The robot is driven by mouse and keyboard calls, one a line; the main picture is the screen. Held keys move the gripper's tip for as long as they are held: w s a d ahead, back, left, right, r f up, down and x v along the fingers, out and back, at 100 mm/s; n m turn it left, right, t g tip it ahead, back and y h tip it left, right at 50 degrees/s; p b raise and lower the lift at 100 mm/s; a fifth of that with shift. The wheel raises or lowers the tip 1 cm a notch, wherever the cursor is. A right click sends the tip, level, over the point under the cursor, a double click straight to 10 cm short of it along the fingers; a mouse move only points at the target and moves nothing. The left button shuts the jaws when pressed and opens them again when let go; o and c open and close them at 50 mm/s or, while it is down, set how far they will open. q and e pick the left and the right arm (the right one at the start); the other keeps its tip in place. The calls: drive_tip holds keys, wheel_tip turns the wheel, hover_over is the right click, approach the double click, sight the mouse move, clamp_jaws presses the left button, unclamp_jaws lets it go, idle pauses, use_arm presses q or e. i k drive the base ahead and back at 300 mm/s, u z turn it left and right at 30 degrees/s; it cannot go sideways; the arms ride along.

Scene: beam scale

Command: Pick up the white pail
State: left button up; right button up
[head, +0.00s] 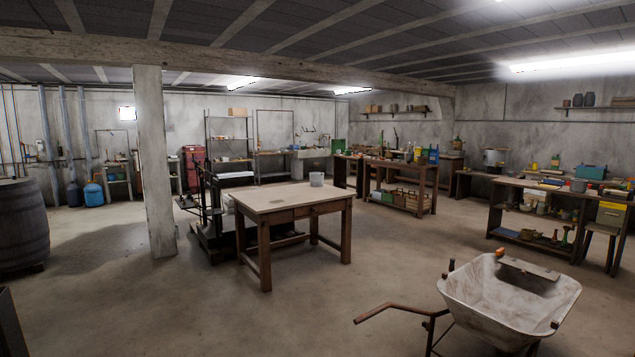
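Neither of my grippers shows in the head view.
A dark platform scale (205,205) stands behind the table's left side. A white wheelbarrow (510,300) stands at the front right, its handle reaching left. A post (154,170) and barrel (22,225) are at left. The floor before the table is clear.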

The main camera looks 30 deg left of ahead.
sight(316, 179)
drive_tip(key=u, duration=1.25)
drive_tip(key=i, duration=4.65)
drive_tip(key=z, duration=1.4)
drive_tip(key=i, duration=4.3)
drive_tip(key=z, duration=0.05)
